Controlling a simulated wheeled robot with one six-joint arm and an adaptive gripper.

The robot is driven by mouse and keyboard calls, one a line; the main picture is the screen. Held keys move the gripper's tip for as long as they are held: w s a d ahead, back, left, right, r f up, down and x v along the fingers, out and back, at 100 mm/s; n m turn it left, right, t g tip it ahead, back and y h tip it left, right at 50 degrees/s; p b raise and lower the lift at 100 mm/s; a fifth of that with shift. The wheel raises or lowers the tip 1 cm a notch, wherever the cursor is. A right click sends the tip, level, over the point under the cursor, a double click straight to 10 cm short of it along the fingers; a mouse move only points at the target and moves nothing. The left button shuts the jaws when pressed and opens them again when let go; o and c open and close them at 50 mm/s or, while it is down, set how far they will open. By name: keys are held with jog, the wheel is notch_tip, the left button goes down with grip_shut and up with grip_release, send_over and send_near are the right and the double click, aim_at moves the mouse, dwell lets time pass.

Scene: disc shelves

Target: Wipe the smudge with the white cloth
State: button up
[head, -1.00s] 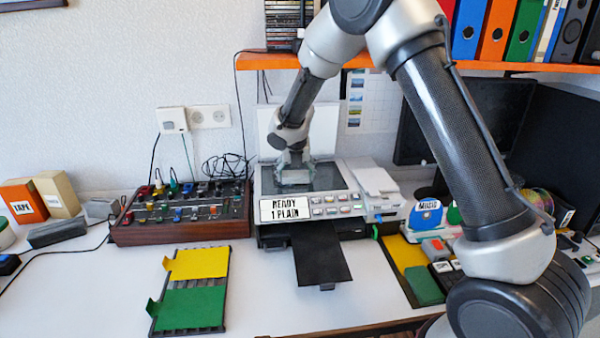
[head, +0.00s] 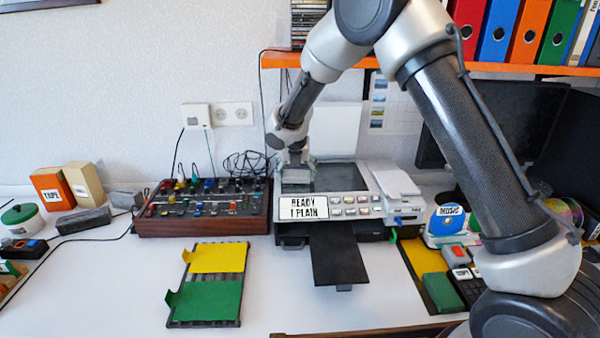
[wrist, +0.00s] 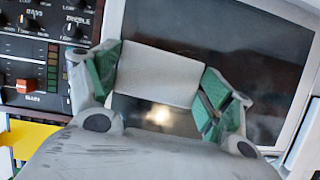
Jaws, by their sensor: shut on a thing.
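My gripper (wrist: 160,80) is shut on the white cloth (wrist: 157,72), a pale folded pad held between its green-lined fingers. In the wrist view the cloth is over the dark glass (wrist: 205,35) of the scanner; I cannot tell whether it presses on it. In the head view my gripper (head: 297,160) is over the left part of the glass (head: 335,177). I cannot make out the smudge for certain; a bright glare spot shows on the glass below the cloth.
The scanner's sign (head: 309,206) reads READY 1 PLAIN, beside buttons. A mixer (head: 203,226) with knobs stands close on the left. A black tray (head: 338,255) juts out in front. A rack with yellow and green cards (head: 205,302) lies front left. An orange shelf (head: 530,69) hangs above.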

aim_at(318, 177)
jog(key=shift+d, duration=4.15)
jog(key=shift+a+f, duration=0.1)
jog(key=shift+a, duration=0.45)
jog(key=shift+a+r, duration=0.2)
jog(key=shift+a, duration=3.4)
jog(key=shift+r, duration=0.1)
jog(key=shift+r, duration=2.95)
